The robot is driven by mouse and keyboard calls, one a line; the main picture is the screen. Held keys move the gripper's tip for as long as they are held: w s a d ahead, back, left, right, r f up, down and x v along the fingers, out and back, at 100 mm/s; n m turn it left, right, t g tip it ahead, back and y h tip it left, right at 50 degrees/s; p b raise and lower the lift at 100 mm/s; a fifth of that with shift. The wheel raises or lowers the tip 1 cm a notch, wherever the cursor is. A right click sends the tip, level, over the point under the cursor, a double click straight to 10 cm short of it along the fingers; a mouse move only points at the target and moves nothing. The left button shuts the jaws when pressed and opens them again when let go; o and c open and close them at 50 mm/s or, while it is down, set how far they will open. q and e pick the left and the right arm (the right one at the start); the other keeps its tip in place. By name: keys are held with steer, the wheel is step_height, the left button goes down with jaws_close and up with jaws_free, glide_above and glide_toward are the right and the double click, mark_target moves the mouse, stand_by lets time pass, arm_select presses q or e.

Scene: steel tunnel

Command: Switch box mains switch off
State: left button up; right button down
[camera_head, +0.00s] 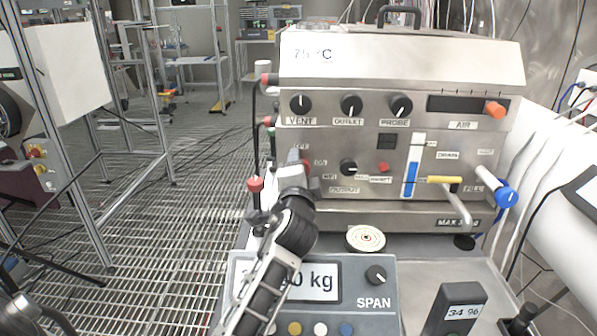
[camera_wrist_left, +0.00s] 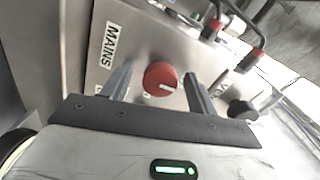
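The steel switch box (camera_head: 400,60) stands at the back of the bench in the head view. Its mains switch is a red round knob (camera_wrist_left: 160,78) with a white mark, beside a MAINS label (camera_wrist_left: 109,40) in the left wrist view. My left gripper (camera_wrist_left: 158,85) is open, one finger on each side of the knob, with gaps visible. In the head view my left gripper (camera_head: 298,160) largely hides the knob, and small OFF and ON labels show beside it. My right gripper is not in view.
Other black knobs (camera_head: 351,105), a yellow-handled lever (camera_head: 445,180) and a blue-capped handle (camera_head: 507,197) stick out from the panel. Red-capped posts (camera_head: 255,184) stand left of the box. A kg scale (camera_head: 375,300) and a round disc (camera_head: 366,238) lie in front.

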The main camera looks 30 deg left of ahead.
arm_select(q)
steer(key=v, duration=0.7)
steer(key=shift+s+d+b, duration=0.2)
steer(key=shift+b, duration=0.2)
